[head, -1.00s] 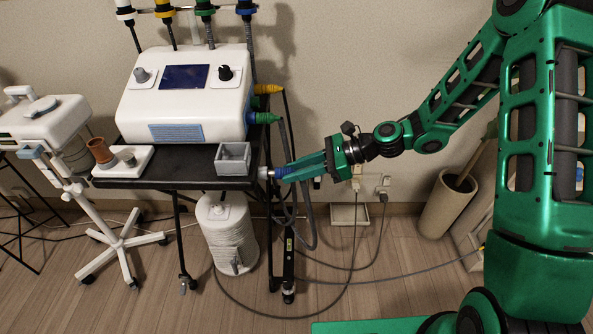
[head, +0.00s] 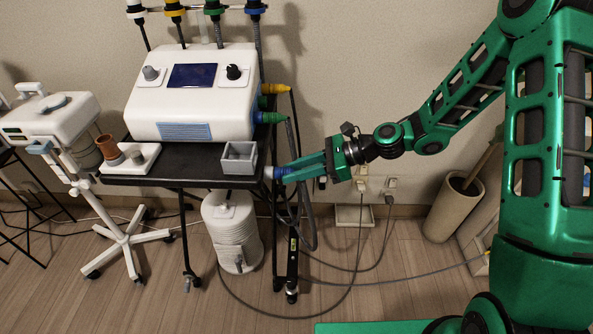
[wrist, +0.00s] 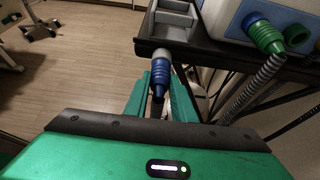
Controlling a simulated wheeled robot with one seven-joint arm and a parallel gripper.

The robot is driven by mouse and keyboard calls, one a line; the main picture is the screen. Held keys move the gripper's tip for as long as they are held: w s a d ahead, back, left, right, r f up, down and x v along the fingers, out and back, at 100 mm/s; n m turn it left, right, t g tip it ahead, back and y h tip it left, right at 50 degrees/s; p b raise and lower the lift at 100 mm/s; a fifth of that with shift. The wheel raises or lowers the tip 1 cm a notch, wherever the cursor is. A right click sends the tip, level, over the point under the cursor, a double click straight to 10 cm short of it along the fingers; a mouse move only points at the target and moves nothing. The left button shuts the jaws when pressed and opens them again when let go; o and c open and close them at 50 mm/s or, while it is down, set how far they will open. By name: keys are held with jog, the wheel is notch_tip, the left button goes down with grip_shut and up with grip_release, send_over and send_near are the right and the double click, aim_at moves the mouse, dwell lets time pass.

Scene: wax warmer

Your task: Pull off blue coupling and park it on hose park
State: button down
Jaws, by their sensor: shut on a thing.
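The blue coupling (head: 281,173) is at the right edge of the black cart top, below the grey tray. My gripper (head: 297,170) is shut on it from the right, with long green fingers on either side. In the wrist view, the blue coupling (wrist: 161,73) lies between my fingers (wrist: 160,88), and its far end meets a pale grey stub (wrist: 161,55) at the cart edge. The stub looks like the hose park. The coupling appears lined up with it and touching; how deep it sits is hidden. The hose behind the coupling is mostly hidden.
The white machine (head: 190,92) stands on the cart (head: 185,178), with green (head: 272,117) and yellow (head: 277,88) couplings on its right side. The grey tray (head: 239,158) is close to my fingertips. Hoses hang below. A beige bin (head: 452,205) stands at right.

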jog(key=c, duration=1.4)
grip_release()
jog(key=shift+d+r, duration=0.1)
jog(key=shift+d, duration=0.05)
jog(key=v, duration=0.7)
jog(key=shift+d, duration=0.3)
dwell(0.5)
jog(key=shift+r, duration=0.15)
